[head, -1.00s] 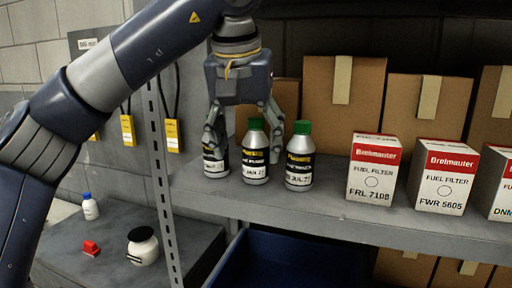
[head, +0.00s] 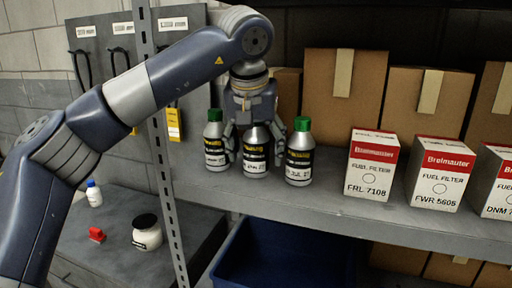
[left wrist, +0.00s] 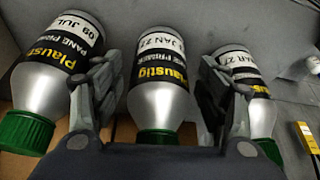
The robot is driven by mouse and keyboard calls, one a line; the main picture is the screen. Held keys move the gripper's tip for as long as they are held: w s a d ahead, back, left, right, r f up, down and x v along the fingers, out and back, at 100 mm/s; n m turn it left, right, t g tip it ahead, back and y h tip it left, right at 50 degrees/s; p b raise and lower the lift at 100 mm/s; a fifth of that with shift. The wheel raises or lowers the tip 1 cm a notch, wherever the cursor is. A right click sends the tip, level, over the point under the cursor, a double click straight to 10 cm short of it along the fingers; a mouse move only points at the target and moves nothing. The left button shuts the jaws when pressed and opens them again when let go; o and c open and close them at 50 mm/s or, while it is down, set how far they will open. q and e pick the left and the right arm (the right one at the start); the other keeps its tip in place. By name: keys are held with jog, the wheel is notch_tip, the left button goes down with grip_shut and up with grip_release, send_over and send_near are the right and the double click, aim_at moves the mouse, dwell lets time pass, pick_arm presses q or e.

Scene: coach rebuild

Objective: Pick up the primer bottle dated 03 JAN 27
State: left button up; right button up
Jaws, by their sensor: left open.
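Three silver primer bottles with green caps stand upright in a row on the grey shelf. The middle primer bottle (head: 255,160) has a label ending in JAN 27; in the left wrist view its label (left wrist: 160,80) reads "JAN 27", the day being unclear. My left gripper (head: 256,140) is open, with one finger on each side of this bottle; its cap is hidden in the head view. The left-hand bottle (head: 215,145) stands close by. The right-hand bottle (head: 299,155) reads JUL and shows as "09 JUL" at left in the wrist view (left wrist: 52,75). My right gripper is not in view.
Fuel filter boxes (head: 373,165) stand to the right on the shelf (head: 330,205), with cardboard boxes (head: 343,100) behind. A blue bin (head: 285,255) is below. A shelf post (head: 163,165) rises at left. A lower bench (head: 110,225) holds a white jar (head: 146,235) and a red item (head: 97,235).

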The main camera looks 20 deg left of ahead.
pick_arm(q)
jog(key=c, duration=1.3)
jog(key=shift+c, duration=0.2)
jog(key=shift+r, duration=0.15)
